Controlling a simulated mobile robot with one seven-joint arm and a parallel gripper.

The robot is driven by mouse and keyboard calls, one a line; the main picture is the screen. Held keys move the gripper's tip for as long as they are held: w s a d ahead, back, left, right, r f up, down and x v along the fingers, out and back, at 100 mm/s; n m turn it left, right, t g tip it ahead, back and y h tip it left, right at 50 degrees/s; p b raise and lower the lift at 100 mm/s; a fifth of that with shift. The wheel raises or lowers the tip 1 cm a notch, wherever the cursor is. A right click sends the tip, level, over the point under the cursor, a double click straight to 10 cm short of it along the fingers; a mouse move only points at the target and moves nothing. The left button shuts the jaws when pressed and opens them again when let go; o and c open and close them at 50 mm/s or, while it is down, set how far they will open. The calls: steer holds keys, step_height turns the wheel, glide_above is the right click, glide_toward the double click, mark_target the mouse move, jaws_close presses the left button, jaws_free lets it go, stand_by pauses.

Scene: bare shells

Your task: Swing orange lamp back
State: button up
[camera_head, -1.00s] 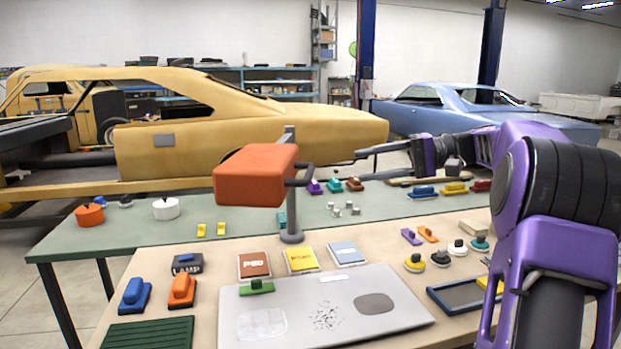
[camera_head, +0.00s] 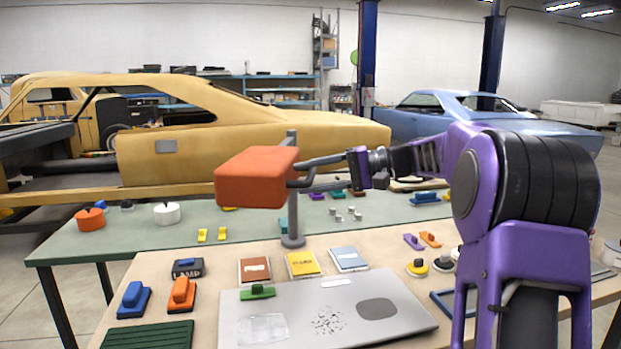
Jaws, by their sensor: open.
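The orange lamp (camera_head: 256,177) is a boxy head on a grey upright post (camera_head: 291,222) with a round base, standing at the back edge of the tan table. A dark handle (camera_head: 299,172) sticks out from the right side of its head. My gripper (camera_head: 309,174) reaches in from the right, with its fingers at the handle. The jaws are open; whether they touch the handle or lie around it I cannot tell. A small dark block marked LAMP (camera_head: 188,268) lies on the table at left.
The tan table (camera_head: 221,265) holds a grey panel (camera_head: 330,310), several cards and colored handled blocks. A green table (camera_head: 130,240) behind it carries an orange knob (camera_head: 90,219), a white knob (camera_head: 166,213) and small parts. Air left of the lamp is free.

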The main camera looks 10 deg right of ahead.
jaws_close()
stand_by(1.3)
